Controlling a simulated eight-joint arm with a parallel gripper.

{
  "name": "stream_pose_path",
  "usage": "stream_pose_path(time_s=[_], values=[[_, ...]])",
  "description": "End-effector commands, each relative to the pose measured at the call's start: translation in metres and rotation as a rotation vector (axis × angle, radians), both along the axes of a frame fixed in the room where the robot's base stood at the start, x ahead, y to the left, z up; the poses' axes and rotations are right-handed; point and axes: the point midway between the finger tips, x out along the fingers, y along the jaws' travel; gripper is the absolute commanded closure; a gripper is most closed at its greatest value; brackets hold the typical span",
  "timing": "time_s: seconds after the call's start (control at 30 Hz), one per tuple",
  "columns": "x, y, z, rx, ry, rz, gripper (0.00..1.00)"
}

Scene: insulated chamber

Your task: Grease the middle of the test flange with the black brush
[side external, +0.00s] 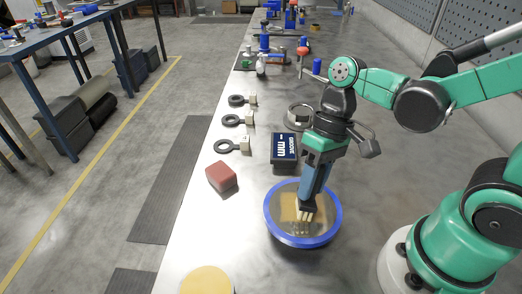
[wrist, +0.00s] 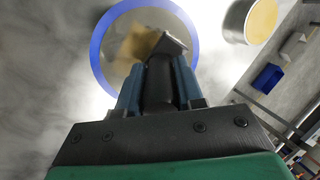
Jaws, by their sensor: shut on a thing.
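The test flange is a round grey disc with a blue rim (side external: 335,223) on the metal bench; the rim also shows in the wrist view (wrist: 97,58). My gripper (side external: 314,182) is shut on the black brush (side external: 308,205), above the disc. In the wrist view my gripper (wrist: 158,85) has its blue fingers on both sides of the black brush handle. The brush points down, its pale bristles (side external: 305,228) at or just over the disc's face; contact is hard to tell. A yellow-brown smear (side external: 289,208) covers part of the middle, also seen beside the brush head.
A round tin of yellow grease (side external: 205,281) stands at the bench's front; it also shows in the wrist view (wrist: 262,20). A red block (side external: 221,176), a dark labelled box (side external: 284,148) and several black rings with tags lie behind the flange.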

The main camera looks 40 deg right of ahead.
Motion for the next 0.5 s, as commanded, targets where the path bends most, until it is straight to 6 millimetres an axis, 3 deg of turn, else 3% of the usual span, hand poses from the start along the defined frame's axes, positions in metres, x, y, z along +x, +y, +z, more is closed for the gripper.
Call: stream_pose_path(time_s=[0.3, 0.5], values=[[-0.021, -0.021, 0.000, 0.000, 0.000, -0.004, 1.00], [-0.007, -0.007, 0.000, -0.002, 0.001, 0.005, 1.00]])
